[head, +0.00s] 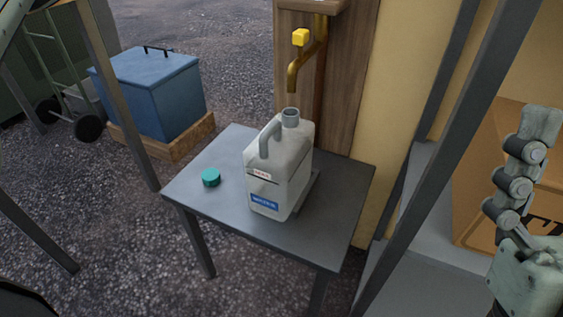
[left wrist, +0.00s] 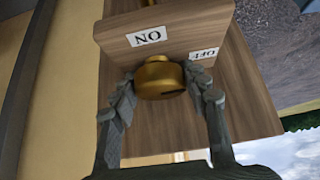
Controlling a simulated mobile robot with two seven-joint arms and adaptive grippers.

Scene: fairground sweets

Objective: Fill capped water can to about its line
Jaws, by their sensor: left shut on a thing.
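The pale grey water can (head: 285,165) stands upright on the grey table, its open mouth (head: 290,115) under the brass spout (head: 295,75). No water stream is discernible, and I cannot see a level inside. The can has a small white label with red marks and a blue label. The green cap (head: 211,177) lies on the table left of the can. In the left wrist view my left gripper (left wrist: 163,84) is shut on a round brass knob (left wrist: 158,74). My right gripper (head: 522,165) is at the right edge, away from the can; its opening is unclear.
A wooden board (left wrist: 190,30) carries ON and OFF labels. The table (head: 235,150) is clear around the cap. A grey post (head: 440,150) stands right of it; a blue chest (head: 150,90) stands behind left.

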